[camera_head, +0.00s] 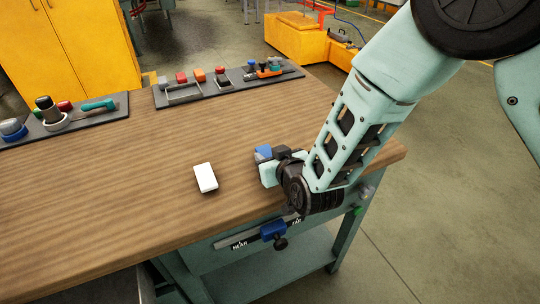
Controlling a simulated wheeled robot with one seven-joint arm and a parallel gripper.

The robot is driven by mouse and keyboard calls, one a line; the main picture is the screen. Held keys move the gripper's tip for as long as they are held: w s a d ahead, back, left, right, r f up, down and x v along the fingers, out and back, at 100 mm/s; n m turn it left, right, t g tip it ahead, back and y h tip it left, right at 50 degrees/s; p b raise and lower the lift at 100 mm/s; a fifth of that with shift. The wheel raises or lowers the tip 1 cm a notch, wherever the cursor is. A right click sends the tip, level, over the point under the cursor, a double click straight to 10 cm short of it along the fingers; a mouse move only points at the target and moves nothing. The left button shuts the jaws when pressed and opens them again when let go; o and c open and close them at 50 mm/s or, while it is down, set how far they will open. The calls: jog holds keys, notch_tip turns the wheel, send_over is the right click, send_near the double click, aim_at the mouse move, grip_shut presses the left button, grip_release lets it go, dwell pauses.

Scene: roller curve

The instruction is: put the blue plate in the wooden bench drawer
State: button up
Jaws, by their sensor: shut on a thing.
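My gripper (268,163) is low over the right part of the wooden bench top (110,190), near its front edge. It is shut on a small blue piece, which I take to be the blue plate (263,152). Only a part of the plate shows beyond the jaws, and my wrist hides the rest. I cannot tell whether the plate touches the bench top. The bench drawer is not clearly visible; below the front edge at the lower left, only part of a dark opening shows.
A white block (205,178) lies just left of my gripper. Grey trays with tools and coloured parts (228,82) line the back. A rail with a blue clamp (273,231) is on the bench front. The middle and left of the top are clear.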

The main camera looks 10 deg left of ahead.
jog(key=o, duration=1)
jog(key=shift+p, duration=0.45)
jog(key=p+v, duration=0.2)
jog(key=v, duration=1.5)
jog(key=shift+s+a, duration=0.2)
jog(key=shift+s, duration=0.2)
jog(key=shift+r, duration=0.15)
